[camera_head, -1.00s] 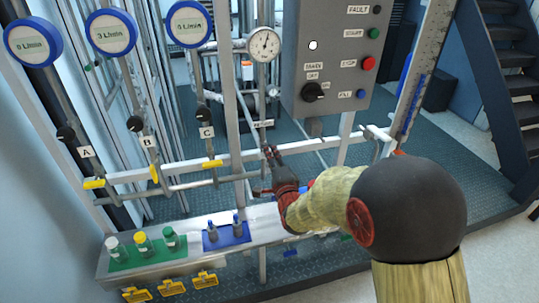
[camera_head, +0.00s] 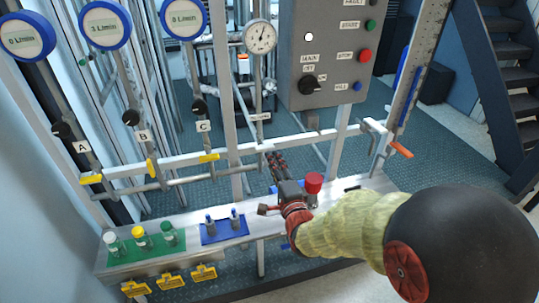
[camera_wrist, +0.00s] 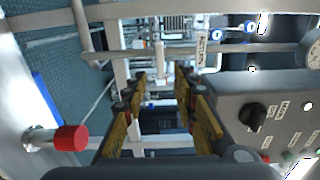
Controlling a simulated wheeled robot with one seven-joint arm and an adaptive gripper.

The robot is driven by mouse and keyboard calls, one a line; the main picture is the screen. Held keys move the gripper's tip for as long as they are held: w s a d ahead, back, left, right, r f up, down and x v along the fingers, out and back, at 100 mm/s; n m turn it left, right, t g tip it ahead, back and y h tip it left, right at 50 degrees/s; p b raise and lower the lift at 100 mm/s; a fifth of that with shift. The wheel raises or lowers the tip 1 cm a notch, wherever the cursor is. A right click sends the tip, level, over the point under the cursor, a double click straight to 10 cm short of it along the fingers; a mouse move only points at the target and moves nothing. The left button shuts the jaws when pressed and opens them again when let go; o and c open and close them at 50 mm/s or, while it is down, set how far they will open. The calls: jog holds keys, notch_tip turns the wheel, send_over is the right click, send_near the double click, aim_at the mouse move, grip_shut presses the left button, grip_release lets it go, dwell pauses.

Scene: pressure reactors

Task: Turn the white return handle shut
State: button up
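My gripper (camera_head: 276,160) is in front of the lower frame rail, just below the return pipe, pointing away toward the rack. In the wrist view its two fingers (camera_wrist: 162,88) are spread apart with nothing held between them. The return pipe (camera_wrist: 240,50) runs sideways in the wrist view, from the dial gauge past the RETURN label (camera_wrist: 202,48). The label also shows in the head view (camera_head: 261,117). A pale piece (camera_wrist: 160,55) crosses this pipe ahead of the fingertips. It may be the white return handle, but it is too small to be sure, and its angle is unclear.
A red knob (camera_head: 313,183) stands on the bench right of my gripper. The grey control box (camera_head: 325,60) hangs above right. Valves A, B and C line the rail at left. Small bottles stand on a green mat (camera_head: 125,257). An orange lever (camera_head: 400,150) is at far right.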

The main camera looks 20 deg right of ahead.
jog(key=s, duration=0.3)
jog(key=shift+s, duration=0.1)
dwell(0.5)
jog(key=s+f+n+g, duration=0.9)
jog(key=f+n+g, duration=0.15)
jog(key=f, duration=0.35)
jog(key=s+r+n+g+p, duration=0.1)
jog(key=s+r+n+g, duration=0.1)
jog(key=s+r+n, duration=0.45)
jog(key=s+r+n+g+p, duration=0.15)
jog(key=s+r, duration=0.25)
jog(key=s, duration=0.5)
notch_tip(320, 180, up, 11)
jog(key=s+t, duration=0.1)
jog(key=s, duration=0.1)
jog(key=shift+s+a+t+p, duration=0.25)
jog(key=shift+a+t+p, duration=0.05)
jog(key=shift+p, duration=0.05)
